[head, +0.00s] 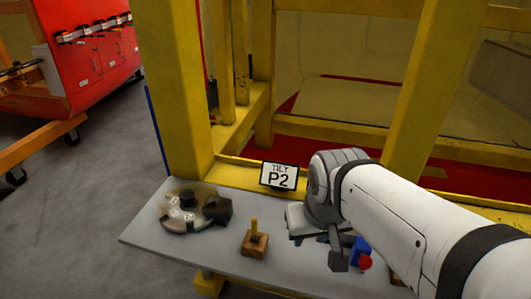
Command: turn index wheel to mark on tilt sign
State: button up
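The index wheel (175,217) is a pale round disc with a dark centre knob, lying on the left part of the grey table. Small marks show on its face, too small to read surely. A black block (217,209) sits at its right edge. My gripper (321,254) hangs over the table to the right of the wheel and sign, well apart from the wheel. A dark finger points down; the other is unclear, so its opening cannot be told.
A wooden block with a yellow peg (254,243) stands between the wheel and my gripper. A blue block with a red knob (360,256) is just right of the gripper. Yellow posts (172,90) rise behind the grey table (205,256). Its front left is clear.

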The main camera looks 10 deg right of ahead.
aim_at(184, 208)
jog(key=z, duration=0.05)
jog(key=k, duration=1.2)
jog(key=u, duration=0.35)
jog(key=i, duration=0.4)
jog(key=u, duration=0.55)
jog(key=i, duration=1.25)
jog(key=z, duration=0.45)
